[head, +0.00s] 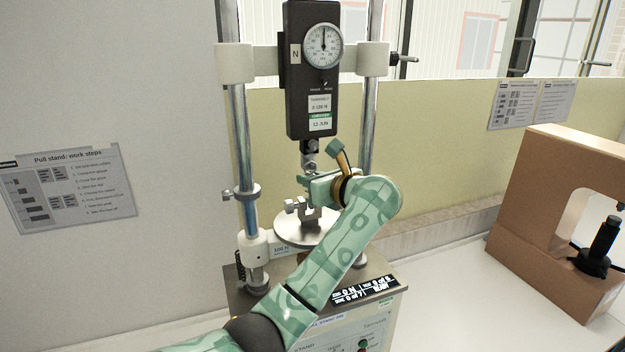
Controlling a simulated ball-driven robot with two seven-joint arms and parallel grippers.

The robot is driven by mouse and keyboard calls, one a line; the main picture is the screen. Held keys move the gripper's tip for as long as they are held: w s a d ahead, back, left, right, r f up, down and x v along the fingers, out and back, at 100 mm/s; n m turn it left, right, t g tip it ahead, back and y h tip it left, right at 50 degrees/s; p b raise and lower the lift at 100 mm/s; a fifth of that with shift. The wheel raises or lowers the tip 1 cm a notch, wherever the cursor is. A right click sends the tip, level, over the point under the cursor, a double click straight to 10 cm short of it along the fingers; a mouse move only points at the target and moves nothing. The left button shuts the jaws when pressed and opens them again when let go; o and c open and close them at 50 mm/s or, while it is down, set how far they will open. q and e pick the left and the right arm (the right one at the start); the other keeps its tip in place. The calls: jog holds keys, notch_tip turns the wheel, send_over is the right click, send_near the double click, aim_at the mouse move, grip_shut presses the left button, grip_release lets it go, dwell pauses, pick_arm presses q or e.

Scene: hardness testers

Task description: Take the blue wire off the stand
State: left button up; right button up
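The pull stand has a dark force gauge (312,75) with a round dial between two steel columns. A small upper grip (310,150) hangs below the gauge. A lower clamp (306,213) stands on a round metal plate (292,236). My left gripper (308,180) is between the upper grip and the lower clamp, at the end of my green patterned arm. Its fingertips are small and partly hidden, so I cannot tell whether they hold anything. I cannot make out the blue wire; my gripper and wrist cover part of that space. My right gripper is out of view.
A brown hardness tester (540,225) stands at the right. A work-steps sheet (70,187) is on the left wall. The bench between stand and tester is clear.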

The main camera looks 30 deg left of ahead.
pick_arm(q)
grip_shut()
jog(key=shift+c, duration=0.4)
grip_release()
grip_shut()
jog(key=shift+r, duration=0.35)
jog(key=shift+s+d+b, duration=0.3)
jog(key=shift+s+d, duration=0.2)
jog(key=shift+d, duration=0.05)
jog(key=shift+s+d, duration=0.45)
jog(key=shift+d, duration=0.05)
dwell(0.9)
jog(key=shift+s+d+p, duration=0.3)
jog(key=shift+s+d, duration=0.45)
jog(key=shift+d, duration=0.1)
dwell(0.7)
jog(key=shift+s+d+p, duration=0.4)
jog(key=shift+s+d, duration=1.5)
jog(key=shift+d, duration=0.25)
